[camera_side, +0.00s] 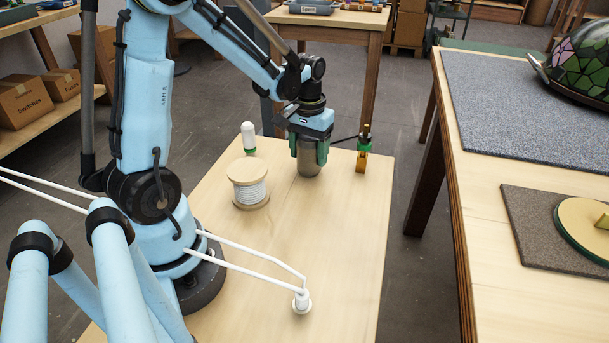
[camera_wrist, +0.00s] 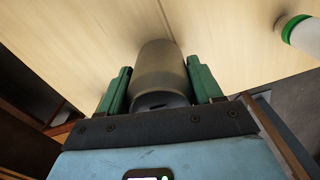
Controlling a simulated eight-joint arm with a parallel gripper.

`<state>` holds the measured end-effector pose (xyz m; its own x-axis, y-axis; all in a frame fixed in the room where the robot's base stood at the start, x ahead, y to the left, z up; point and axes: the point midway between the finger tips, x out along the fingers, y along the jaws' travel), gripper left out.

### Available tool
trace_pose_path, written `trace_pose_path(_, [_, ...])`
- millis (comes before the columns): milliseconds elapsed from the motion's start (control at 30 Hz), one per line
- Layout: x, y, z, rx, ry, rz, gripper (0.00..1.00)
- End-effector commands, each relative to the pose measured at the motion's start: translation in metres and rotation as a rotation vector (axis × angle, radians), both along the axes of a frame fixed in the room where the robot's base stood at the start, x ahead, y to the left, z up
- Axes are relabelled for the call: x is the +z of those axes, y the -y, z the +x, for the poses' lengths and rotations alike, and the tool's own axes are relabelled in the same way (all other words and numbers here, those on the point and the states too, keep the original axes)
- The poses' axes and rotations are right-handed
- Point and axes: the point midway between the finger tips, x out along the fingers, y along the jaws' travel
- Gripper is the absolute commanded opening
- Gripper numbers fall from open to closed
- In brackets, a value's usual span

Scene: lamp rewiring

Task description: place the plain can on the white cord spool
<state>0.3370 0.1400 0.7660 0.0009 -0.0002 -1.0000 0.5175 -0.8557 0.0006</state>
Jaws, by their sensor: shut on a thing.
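The plain can (camera_side: 309,160) is a dark metallic cylinder standing upright at the far part of the wooden table. My gripper (camera_side: 309,150) has its green fingers around the can and is shut on it. In the wrist view the can (camera_wrist: 160,72) sits between both green fingers of my gripper (camera_wrist: 163,85). Whether its base touches the table cannot be told for sure. The white cord spool (camera_side: 249,183) has wooden flanges and stands upright to the left of the can, nearer the side camera. Its top flange is bare.
A white bottle with a green base (camera_side: 248,137) stands behind the spool; it also shows in the wrist view (camera_wrist: 300,35). A small amber and green item (camera_side: 363,150) stands right of the can. White cords run to a small white fitting (camera_side: 301,301) in front. The table's middle is clear.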

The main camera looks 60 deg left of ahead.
Motion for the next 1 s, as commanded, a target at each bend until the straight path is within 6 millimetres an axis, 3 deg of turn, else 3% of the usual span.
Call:
trace_pose_path(167, [0.013,0.000,0.000,0.000,0.000,0.000,0.22])
trace_pose_path(333, [0.041,0.000,-0.001,0.000,-0.001,0.000,0.22])
trace_pose_path(700, [0.087,0.083,-0.012,-0.006,-0.001,0.000,0.22])
trace_pose_path(1000, [0.108,0.113,-0.019,0.000,-0.001,0.000,0.22])
